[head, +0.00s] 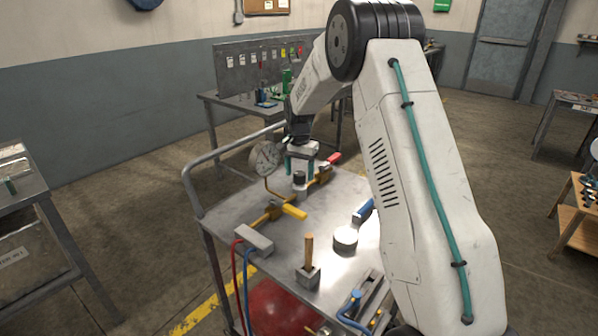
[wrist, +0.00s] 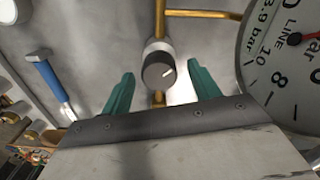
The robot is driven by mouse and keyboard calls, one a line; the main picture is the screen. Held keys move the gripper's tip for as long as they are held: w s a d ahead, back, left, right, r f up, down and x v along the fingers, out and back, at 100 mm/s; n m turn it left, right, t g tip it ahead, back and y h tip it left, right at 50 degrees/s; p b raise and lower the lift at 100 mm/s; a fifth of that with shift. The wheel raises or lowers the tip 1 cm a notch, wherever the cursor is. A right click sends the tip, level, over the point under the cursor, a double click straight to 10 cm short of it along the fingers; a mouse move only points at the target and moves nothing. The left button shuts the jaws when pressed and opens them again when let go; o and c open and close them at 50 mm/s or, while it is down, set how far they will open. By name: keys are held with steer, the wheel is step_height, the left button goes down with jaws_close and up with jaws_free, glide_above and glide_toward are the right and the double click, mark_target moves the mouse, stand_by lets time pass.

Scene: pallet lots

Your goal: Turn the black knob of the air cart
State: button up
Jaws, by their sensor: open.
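The air cart (head: 225,212) stands in front of me, with a metal top and a pipe run on it. The black knob (wrist: 158,71) has a white mark on its face and sits on a light round body on the pipe. It also shows in the head view (head: 299,177), just below my gripper. My gripper (wrist: 158,85) has teal fingers, open and empty, one on each side of the knob in the wrist view. No contact with the knob shows. In the head view my gripper (head: 301,165) points down over the cart.
A pressure gauge (head: 266,158) stands close beside my gripper and fills the right of the wrist view (wrist: 285,65). A yellow-handled valve (head: 290,210), a wooden-handled tool (head: 308,252), a round tin (head: 345,238) and a blue-handled tool (head: 364,211) are on the cart.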

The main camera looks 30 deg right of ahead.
mark_target(299, 173)
step_height(299, 173, up, 8)
steer(key=shift+f, duration=0.2)
stand_by(0.6)
steer(key=s+a+r+n, duration=0.3)
steer(key=s+a, duration=0.2)
steer(key=s, duration=1)
steer(key=s+a+r+n+t, duration=0.1)
steer(key=s+a+r+n, duration=0.3)
steer(key=s, duration=1.1)
steer(key=s+a+r+n, duration=0.3)
steer(key=s+a, duration=0.3)
steer(key=s, duration=1)
steer(key=shift+r+n, duration=0.4)
steer(key=shift+r, duration=0.2)
stand_by(0.4)
